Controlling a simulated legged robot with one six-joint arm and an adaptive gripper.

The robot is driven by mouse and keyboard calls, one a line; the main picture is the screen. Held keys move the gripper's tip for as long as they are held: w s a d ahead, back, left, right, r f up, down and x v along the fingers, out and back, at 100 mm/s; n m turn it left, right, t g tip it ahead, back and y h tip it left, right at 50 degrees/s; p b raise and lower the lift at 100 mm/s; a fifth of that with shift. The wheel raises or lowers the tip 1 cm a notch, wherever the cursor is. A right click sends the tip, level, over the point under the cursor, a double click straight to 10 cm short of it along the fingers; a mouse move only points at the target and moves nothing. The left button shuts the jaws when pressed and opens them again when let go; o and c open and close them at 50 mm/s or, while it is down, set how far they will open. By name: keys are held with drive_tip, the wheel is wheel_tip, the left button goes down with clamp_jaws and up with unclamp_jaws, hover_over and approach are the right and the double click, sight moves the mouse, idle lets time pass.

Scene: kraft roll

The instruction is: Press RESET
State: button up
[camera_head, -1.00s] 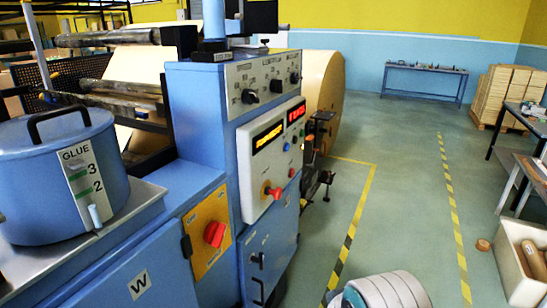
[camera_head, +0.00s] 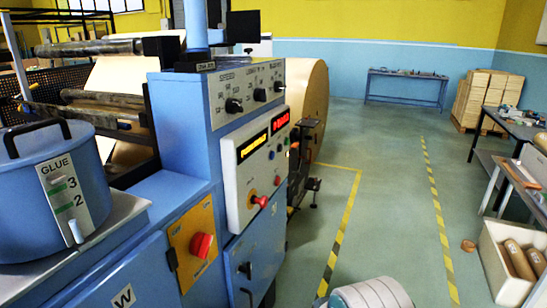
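The blue machine's control panel (camera_head: 240,185) is light grey and faces right of centre, with an amber display (camera_head: 254,146) and a red display (camera_head: 281,122). A red knob with a yellow base (camera_head: 260,200) sticks out low on it. Several small buttons (camera_head: 271,155) sit to the right of the amber display. A dark red button (camera_head: 277,181) is near the panel's lower right. I cannot read which one is labelled RESET. A larger red rotary switch (camera_head: 201,244) is on a yellow plate below.
A blue glue pot (camera_head: 30,190) stands at the left. A large kraft roll (camera_head: 312,95) is behind the machine. A white bin (camera_head: 490,262) holds brown rolls at right. The green floor between the striped lines is clear.

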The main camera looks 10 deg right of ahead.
drive_tip(key=shift+c, duration=0.3)
clamp_jaws()
idle(1.0)
